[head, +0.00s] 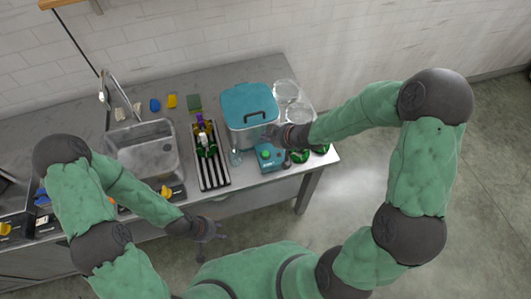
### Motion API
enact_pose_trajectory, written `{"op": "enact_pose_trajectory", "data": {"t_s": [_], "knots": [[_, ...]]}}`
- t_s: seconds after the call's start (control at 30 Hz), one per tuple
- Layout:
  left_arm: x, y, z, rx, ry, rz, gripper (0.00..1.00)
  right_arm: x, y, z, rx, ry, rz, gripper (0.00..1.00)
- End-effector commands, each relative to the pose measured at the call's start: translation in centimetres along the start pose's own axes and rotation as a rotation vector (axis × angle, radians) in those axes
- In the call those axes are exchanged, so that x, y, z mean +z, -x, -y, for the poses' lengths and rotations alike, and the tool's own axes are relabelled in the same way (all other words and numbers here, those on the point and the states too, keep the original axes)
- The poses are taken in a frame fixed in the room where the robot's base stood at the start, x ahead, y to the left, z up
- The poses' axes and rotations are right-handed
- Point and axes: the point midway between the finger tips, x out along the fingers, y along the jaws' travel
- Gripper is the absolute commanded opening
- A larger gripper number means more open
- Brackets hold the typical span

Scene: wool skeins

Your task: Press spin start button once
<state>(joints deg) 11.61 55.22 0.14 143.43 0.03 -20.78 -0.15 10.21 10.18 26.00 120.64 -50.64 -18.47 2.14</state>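A small teal box-shaped device (271,158) stands on the counter near its right front corner. A light round spot shows on its top, but I cannot make out a separate spin start button at this size. My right gripper (270,137) is just above the back edge of the device, in front of the teal-lidded pot. Whether it touches the device, and whether its fingers are open or shut, I cannot tell. My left gripper (212,242) hangs in front of the counter's front edge, away from the device, with its fingers spread and nothing between them.
A large pot with a teal lid (247,101) stands behind the device. Clear glass containers (287,91) are right of the pot. Green balls (321,149) lie right of the device.

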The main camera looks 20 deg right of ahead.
Motion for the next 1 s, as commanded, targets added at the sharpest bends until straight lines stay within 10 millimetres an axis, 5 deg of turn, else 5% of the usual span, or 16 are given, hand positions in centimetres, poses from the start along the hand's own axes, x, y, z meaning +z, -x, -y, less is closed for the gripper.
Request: {"op": "enact_pose_trajectory", "data": {"t_s": [0.37, 1.0], "knots": [[0.0, -0.8, 0.3, 0.0, 0.0, 0.0, 0.4, 0.6, -0.6, 0.0, 0.0, -0.002, 0.001, 0.0], [-0.3, -7.0, 2.5, 0.0, 0.0, 0.0, 0.4, 5.3, -5.1, 0.1, -0.001, -0.003, 0.002, 0.0]]}}
